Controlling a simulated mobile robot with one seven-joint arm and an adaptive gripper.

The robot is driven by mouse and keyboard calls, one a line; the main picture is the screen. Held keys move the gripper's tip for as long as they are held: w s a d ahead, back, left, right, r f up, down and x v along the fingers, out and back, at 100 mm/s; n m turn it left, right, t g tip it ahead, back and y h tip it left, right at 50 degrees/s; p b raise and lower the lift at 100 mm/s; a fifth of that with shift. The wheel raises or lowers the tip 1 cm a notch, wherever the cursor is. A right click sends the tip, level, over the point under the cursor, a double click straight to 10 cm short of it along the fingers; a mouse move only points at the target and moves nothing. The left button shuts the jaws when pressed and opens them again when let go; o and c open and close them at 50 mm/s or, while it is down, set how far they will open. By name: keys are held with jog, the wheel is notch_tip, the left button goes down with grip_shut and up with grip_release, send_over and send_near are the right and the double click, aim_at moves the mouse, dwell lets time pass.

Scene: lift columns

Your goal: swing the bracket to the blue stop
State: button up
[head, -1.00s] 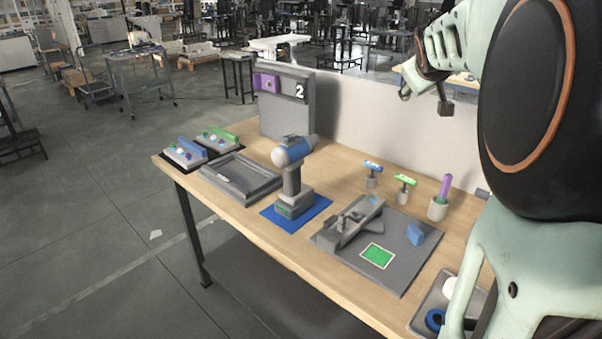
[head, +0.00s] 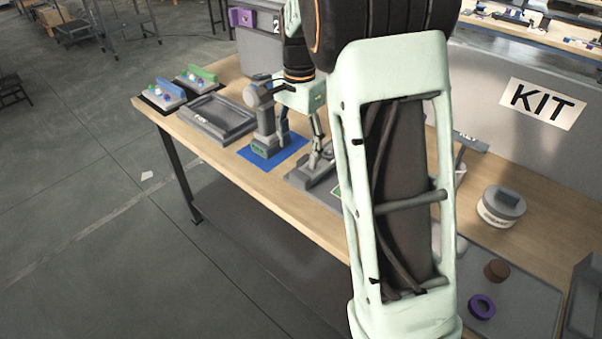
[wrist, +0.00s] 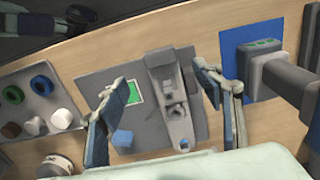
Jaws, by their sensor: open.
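The grey bracket assembly (wrist: 172,100) lies on a grey base plate (wrist: 106,75) in the wrist view, between my open fingers. I cannot clearly tell the swinging part from its mount. The blue stop (wrist: 122,138), a small block, stands on the plate to the left of the bracket, apart from it and close to my left finger. A green square with a pale border (wrist: 133,93) lies on the plate near that finger. My gripper (wrist: 160,88) is open and empty above the plate. In the head view my gripper (head: 300,140) is over the plate, and my arm hides the stop.
A grey tool-like stand (head: 264,115) on a blue mat (head: 284,150) is close beside my gripper. A grey tray (head: 218,118) is farther left. A parts tray (wrist: 42,98) with rings and caps and a white round container (head: 500,205) are on the other side.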

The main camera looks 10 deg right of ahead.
aim_at(305, 176)
notch_tip(305, 176, down, 10)
jog(key=shift+f, duration=0.1)
jog(key=shift+c, duration=0.3)
grip_shut()
jog(key=shift+s+d+n+b, duration=0.35)
jog(key=shift+s+d+n, duration=0.05)
jog(key=shift+s+d, duration=0.15)
jog(key=s+d+n, duration=0.2)
jog(key=d, duration=0.1)
jog(key=s+d+n+b, duration=0.1)
jog(key=s+d, duration=0.1)
jog(key=d, duration=0.1)
jog(key=s+d+n+b, duration=0.1)
jog(key=s+d+n, duration=0.1)
jog(key=d, duration=0.1)
jog(key=shift+s+n, duration=0.15)
jog(key=shift+n, duration=0.15)
jog(key=d+n, duration=0.1)
jog(key=d, duration=0.2)
jog(key=s+d+n, duration=0.1)
jog(key=d+n, duration=0.1)
jog(key=d, duration=0.1)
jog(key=d+n, duration=0.2)
jog(key=d, duration=0.1)
jog(key=shift+s+d+b, duration=0.1)
jog(key=shift+s+b, duration=0.15)
jog(key=shift+b, duration=0.1)
jog(key=shift+w+d+n, duration=0.15)
jog(key=shift+d+n, duration=0.45)
jog(key=shift+d, duration=0.4)
